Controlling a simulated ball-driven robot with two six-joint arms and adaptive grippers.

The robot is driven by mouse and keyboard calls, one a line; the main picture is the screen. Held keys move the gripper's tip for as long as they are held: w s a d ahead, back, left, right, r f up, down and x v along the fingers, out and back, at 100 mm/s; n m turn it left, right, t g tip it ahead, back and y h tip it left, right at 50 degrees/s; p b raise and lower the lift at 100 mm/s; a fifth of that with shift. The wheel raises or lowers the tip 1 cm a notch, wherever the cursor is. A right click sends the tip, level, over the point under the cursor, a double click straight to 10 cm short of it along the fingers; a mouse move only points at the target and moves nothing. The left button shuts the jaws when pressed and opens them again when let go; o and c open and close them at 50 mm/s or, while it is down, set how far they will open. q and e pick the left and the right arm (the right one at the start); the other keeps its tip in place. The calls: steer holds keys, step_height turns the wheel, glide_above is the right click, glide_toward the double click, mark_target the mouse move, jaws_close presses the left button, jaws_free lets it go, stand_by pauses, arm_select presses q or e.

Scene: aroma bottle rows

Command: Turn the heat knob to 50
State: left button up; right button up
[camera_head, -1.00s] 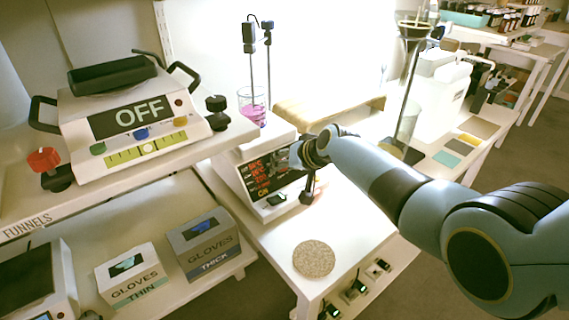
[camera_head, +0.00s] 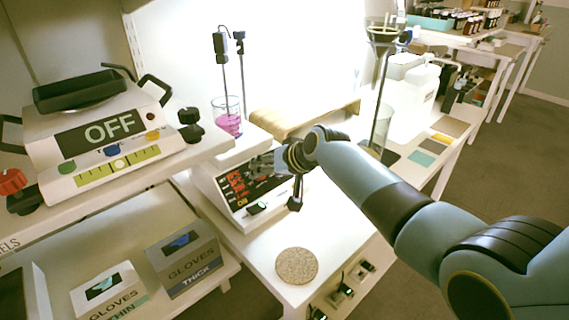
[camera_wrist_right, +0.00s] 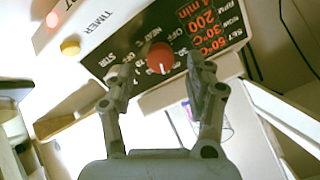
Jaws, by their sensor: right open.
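The hotplate stirrer (camera_head: 205,181) stands on the white bench with its lit display facing front; it also shows in the right wrist view (camera_wrist_right: 120,27). The red heat knob (camera_wrist_right: 160,57) has a white pointer mark and sits on the black panel beside the word HEAT. The display (camera_wrist_right: 208,32) shows red figures, among them 200, 30°C and what looks like 50°C. My right gripper (camera_wrist_right: 161,72) is open, with one finger on each side of the knob, apparently not closed on it. In the head view my right gripper (camera_head: 268,162) hides the knob. My left gripper is not in view.
A beaker of pink liquid (camera_head: 228,122) stands on the hotplate's top, below two thin rods. A round cork mat (camera_head: 296,266) lies on the bench in front. A device reading OFF (camera_head: 95,135) is on the left shelf, with glove boxes (camera_head: 183,262) below.

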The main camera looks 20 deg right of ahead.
steer(key=v, duration=0.8)
steer(key=shift+s+r, duration=0.2)
steer(key=shift+s, duration=0.05)
steer(key=s+d+n+g+h, duration=0.2)
steer(key=s+d+g, duration=0.1)
steer(key=s, duration=1.4)
steer(key=s+d+n+g+h, duration=0.1)
steer(key=s+d+g+h, duration=0.15)
steer(key=s, duration=1.55)
step_height(320, 180, down, 29)
steer(key=s+d+g+b, duration=0.2)
steer(key=b, duration=0.1)
steer(key=s+d+f+b, duration=0.1)
steer(key=s+f+b, duration=0.1)
steer(key=s+f, duration=1.5)
steer(key=shift+s+f+g, duration=0.15)
steer(key=shift+s+g, duration=0.2)
steer(key=shift+s, duration=0.05)
